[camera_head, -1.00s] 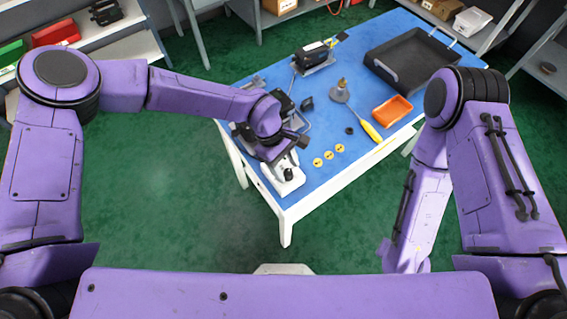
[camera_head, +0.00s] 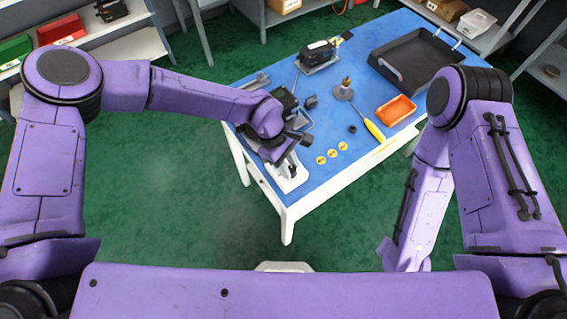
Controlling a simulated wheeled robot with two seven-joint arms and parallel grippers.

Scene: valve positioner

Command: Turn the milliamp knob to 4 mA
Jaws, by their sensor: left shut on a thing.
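The white milliamp device (camera_head: 290,183) stands at the near left edge of the blue table. Its dark knob (camera_head: 292,170) is on its upper part, mostly hidden. My left gripper (camera_head: 289,163) reaches down over the device from the upper left. It is shut on the knob, though my wrist covers most of the contact. The knob's scale and pointer are too small to read. My right arm hangs at the right, beside the table, and its gripper is out of view.
The blue table (camera_head: 330,185) holds several brass discs, a yellow-handled screwdriver (camera_head: 375,131), an orange tray (camera_head: 396,110), a black tray (camera_head: 415,60), a grey-based fitting (camera_head: 344,91) and a black positioner unit (camera_head: 318,54). Shelves stand behind. Green floor is clear at left.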

